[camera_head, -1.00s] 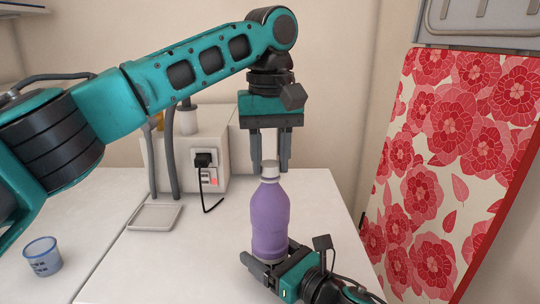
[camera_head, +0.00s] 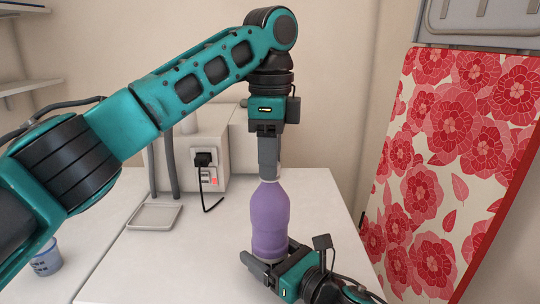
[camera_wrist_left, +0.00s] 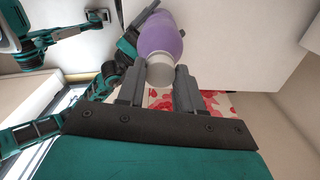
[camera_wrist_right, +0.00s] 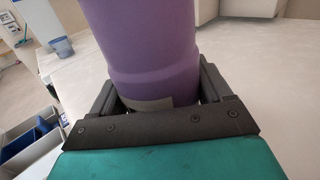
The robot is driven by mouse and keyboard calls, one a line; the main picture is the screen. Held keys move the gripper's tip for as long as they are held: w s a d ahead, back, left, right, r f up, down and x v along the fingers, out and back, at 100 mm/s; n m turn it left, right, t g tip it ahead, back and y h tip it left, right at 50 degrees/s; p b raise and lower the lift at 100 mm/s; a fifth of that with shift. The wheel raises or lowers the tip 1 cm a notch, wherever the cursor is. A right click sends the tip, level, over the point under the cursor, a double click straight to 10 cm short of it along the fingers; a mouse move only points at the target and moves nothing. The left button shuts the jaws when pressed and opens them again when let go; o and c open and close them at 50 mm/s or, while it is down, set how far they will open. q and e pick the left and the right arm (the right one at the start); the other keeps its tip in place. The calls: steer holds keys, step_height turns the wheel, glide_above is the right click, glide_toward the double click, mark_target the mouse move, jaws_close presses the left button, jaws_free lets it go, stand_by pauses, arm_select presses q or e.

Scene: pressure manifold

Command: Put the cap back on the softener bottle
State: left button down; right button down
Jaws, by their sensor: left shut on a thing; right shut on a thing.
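The purple softener bottle (camera_head: 270,220) stands upright on the white worktop. It also shows in the left wrist view (camera_wrist_left: 160,35) and large in the right wrist view (camera_wrist_right: 145,45). My right gripper (camera_head: 268,258) is shut on the bottle near its base. The white cap (camera_wrist_left: 160,70) sits at the bottle's top, between the fingers of my left gripper (camera_head: 268,174). My left gripper points down from above and is shut on the cap. In the head view its fingers are edge-on and hide most of the cap. Whether the cap is tight on the thread cannot be told.
A white appliance (camera_head: 210,150) with a plug and black cable stands behind. A shallow square tray (camera_head: 154,216) lies left of the bottle. A blue cup (camera_head: 47,262) is partly hidden by my left arm. A red floral panel (camera_head: 455,170) stands at right.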

arm_select(q)
steer(key=c, duration=0.7)
jaws_free()
steer(key=shift+o, duration=0.2)
steer(key=shift+r, duration=0.1)
step_height(320, 180, up, 12)
arm_select(e)
jaws_free()
stand_by(0.3)
